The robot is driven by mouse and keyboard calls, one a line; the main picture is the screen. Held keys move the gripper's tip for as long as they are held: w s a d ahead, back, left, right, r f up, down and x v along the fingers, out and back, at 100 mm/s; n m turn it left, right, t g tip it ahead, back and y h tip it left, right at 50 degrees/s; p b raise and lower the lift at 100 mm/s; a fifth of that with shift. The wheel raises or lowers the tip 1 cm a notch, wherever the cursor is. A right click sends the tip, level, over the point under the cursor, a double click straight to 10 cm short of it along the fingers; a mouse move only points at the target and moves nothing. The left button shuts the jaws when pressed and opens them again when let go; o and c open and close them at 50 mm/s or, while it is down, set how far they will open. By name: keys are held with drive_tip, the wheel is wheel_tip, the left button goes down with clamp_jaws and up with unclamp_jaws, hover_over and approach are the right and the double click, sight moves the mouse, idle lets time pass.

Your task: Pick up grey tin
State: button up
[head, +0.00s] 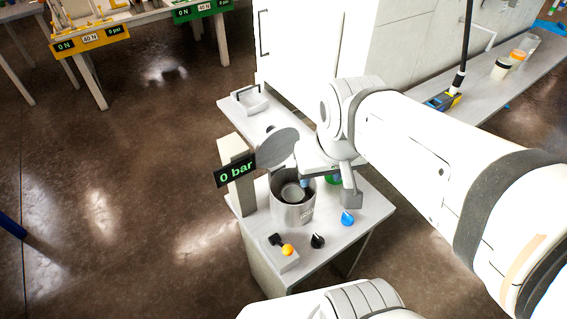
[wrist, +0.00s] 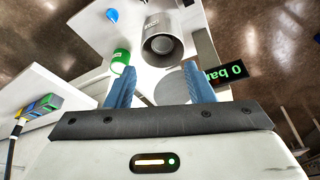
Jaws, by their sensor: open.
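A grey tin (head: 291,193) sits inside an open metal pot (head: 294,214), below its rim. In the wrist view the tin (wrist: 164,44) shows as a pale round shape within the pot's dark mouth (wrist: 152,22). My gripper (wrist: 160,82) is open, with its two blue fingers apart and nothing between them. The pot lies beyond the fingertips in the wrist view. In the head view a blue finger (head: 304,182) shows near the pot's right rim; the other finger is hidden.
A round grey lid (head: 277,149) stands raised behind the pot, beside a post reading 0 bar (head: 235,174). A green can (wrist: 120,60) is beside the pot. Blue (head: 347,218) and black (head: 317,241) cones and an orange-knobbed box (head: 281,257) are in front.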

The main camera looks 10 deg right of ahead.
drive_tip(key=o, duration=0.7)
drive_tip(key=shift+n+g, duration=0.6)
drive_tip(key=shift+g, duration=0.2)
drive_tip(key=w+f+b, duration=0.2)
drive_tip(key=w+f, duration=0.2)
drive_tip(key=w, duration=0.1)
drive_tip(key=w+f+b, duration=0.2)
drive_tip(key=w+f, duration=0.3)
drive_tip(key=shift+f, duration=0.1)
drive_tip(key=n+g+b, duration=0.1)
drive_tip(key=g+b, duration=0.1)
drive_tip(key=b, duration=0.2)
hover_over(293, 193)
wheel_tip(293, 193, down, 17)
drive_tip(key=shift+s+r, duration=0.1)
drive_tip(key=shift+f, duration=4.25)
